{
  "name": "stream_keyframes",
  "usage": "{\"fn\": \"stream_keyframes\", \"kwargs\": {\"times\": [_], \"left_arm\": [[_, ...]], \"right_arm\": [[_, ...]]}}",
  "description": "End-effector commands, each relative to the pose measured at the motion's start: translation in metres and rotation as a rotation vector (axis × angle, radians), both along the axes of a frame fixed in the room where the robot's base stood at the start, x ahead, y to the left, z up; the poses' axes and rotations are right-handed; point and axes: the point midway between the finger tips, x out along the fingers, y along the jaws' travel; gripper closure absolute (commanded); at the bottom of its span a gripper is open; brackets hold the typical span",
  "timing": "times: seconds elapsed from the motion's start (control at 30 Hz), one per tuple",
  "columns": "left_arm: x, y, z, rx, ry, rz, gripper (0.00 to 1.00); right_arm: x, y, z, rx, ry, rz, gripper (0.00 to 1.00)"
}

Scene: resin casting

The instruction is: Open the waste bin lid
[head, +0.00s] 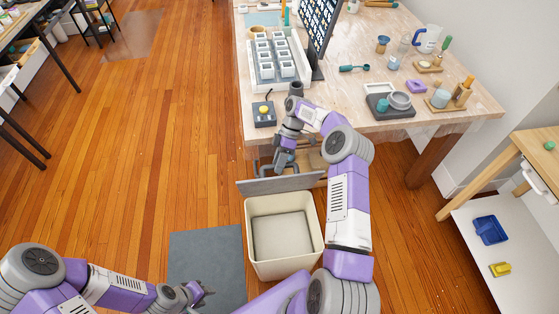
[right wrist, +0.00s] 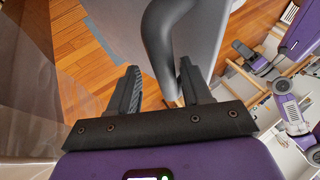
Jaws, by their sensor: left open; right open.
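The cream waste bin (head: 250,240) stands on the floor in front of the workbench, its top open and its empty-looking inside showing. My left gripper (head: 203,294) is open and empty, low at the left, over the grey floor mat and apart from the bin.
The workbench (head: 345,90) holds a tray of white moulds (head: 278,58), a dark box with a yellow button (head: 264,113) and a scale (head: 391,106). A wooden side table (head: 530,150) stands at the right. The wooden floor at left is clear around the grey mat (head: 205,250).

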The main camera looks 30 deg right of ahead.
Motion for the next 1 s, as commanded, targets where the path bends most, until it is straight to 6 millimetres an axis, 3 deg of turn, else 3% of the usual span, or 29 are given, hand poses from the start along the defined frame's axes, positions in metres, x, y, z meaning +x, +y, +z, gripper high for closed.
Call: {"fn": "stream_keyframes", "kwargs": {"times": [0.5,1.0], "left_arm": [[0.000,0.000,0.016,0.000,0.000,0.000,0.57],[0.000,0.000,0.018,0.000,0.000,0.000,0.57]], "right_arm": [[0.015,-0.031,0.050,-0.002,-0.002,-0.002,0.52],[0.018,-0.039,0.062,-0.001,0.000,0.001,0.52]]}}
